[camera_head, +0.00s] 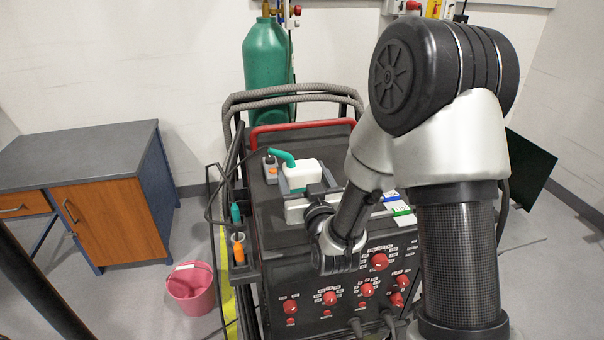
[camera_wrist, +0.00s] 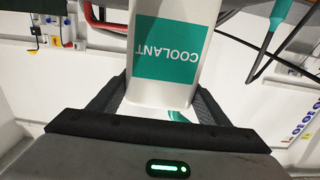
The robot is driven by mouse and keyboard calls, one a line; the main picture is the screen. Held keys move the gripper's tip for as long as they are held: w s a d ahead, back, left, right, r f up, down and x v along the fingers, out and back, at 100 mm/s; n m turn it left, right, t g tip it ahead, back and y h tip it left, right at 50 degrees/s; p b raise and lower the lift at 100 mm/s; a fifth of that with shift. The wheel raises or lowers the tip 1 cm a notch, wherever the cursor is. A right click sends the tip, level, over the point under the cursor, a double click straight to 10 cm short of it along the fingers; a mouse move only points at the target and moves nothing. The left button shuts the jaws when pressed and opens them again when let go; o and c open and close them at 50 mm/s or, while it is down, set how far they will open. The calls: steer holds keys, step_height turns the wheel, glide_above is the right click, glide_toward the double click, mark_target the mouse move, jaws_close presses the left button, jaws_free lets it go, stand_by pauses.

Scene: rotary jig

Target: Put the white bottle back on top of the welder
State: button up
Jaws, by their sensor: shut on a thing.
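The white bottle (camera_head: 301,174) has a green spout and stands about upright over the top of the welder (camera_head: 340,145). In the wrist view the bottle (camera_wrist: 172,88) shows a green COOLANT label, upside down in the picture. My gripper (camera_head: 308,194) is shut on the bottle, with a finger on each side of it in the wrist view (camera_wrist: 160,95). The welder is a dark cart-mounted machine with red knobs on its front. The bottle's base is not clear, so I cannot tell whether it touches the welder top.
A small grey holder with an orange-based item (camera_head: 270,168) is left of the bottle. White and coloured cards (camera_head: 397,203) lie to the right. A red handle bar (camera_head: 300,128) and hoses run behind. A green gas cylinder (camera_head: 268,60) stands at the back; a pink bucket (camera_head: 191,288) is on the floor.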

steer(key=shift+b, duration=0.3)
steer(key=o, duration=1.7)
steer(key=shift+f, duration=0.1)
